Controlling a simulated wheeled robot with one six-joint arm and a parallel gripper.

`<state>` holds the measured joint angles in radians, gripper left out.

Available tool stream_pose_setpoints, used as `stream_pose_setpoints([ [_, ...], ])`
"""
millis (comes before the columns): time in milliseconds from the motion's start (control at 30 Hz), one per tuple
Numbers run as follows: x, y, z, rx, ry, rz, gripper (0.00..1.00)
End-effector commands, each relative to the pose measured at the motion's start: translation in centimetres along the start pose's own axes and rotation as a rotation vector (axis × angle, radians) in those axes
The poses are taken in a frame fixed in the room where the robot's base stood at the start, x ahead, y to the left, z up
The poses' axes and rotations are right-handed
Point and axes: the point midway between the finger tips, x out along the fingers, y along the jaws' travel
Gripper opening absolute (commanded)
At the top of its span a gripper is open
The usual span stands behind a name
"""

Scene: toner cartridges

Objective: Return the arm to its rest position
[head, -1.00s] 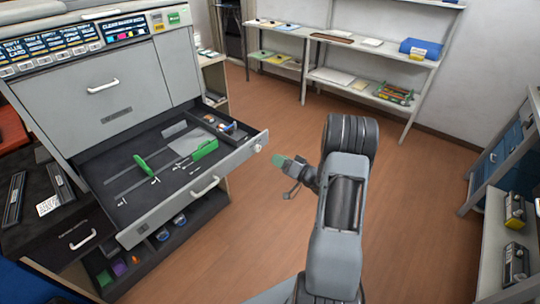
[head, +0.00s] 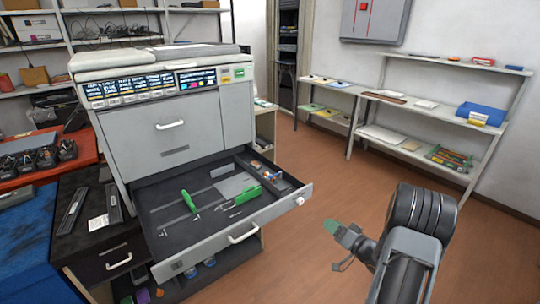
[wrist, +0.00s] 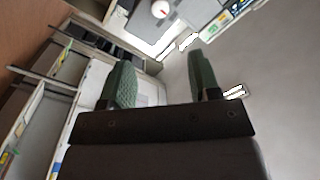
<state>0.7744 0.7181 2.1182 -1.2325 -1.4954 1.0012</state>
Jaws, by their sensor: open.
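My arm (head: 415,225) is folded at the lower right of the head view. My gripper (head: 335,228) points left, in free air to the right of the open printer drawer. In the wrist view my gripper (wrist: 160,85) has its two green fingers wide apart with nothing between them. The wrist view looks up past the fingers to a pale wall and shelves.
The printer (head: 170,115) has its paper drawer (head: 172,208) pulled out, with green-handled guides inside. Its front corner is left of my gripper. Shelves (head: 440,118) line the back wall. The wooden floor (head: 325,185) between is clear.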

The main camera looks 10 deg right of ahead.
Motion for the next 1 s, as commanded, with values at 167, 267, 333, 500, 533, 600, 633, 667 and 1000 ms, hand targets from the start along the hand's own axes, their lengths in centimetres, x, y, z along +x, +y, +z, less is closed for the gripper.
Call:
stream_pose_setpoints([
  [167,-0.1,1.9,0.8,-0.090,-0.051,0.104,0.57],
  [267,-1.1,5.2,2.2,-0.157,-0.126,0.299,0.57],
  [333,-2.6,7.7,3.1,-0.202,-0.203,0.478,0.57],
  [500,-6.6,9.1,2.4,-0.293,-0.444,0.873,0.57],
  [533,-7.3,8.6,2.2,-0.299,-0.492,0.929,0.57],
  [600,-8.4,6.8,1.6,-0.304,-0.603,1.041,0.57],
  [633,-8.9,5.7,1.3,-0.299,-0.652,1.081,0.57],
  [667,-9.3,4.4,1.2,-0.293,-0.702,1.115,0.57],
  [1000,-10.2,-18.0,1.6,-0.142,-1.137,1.084,0.57],
])
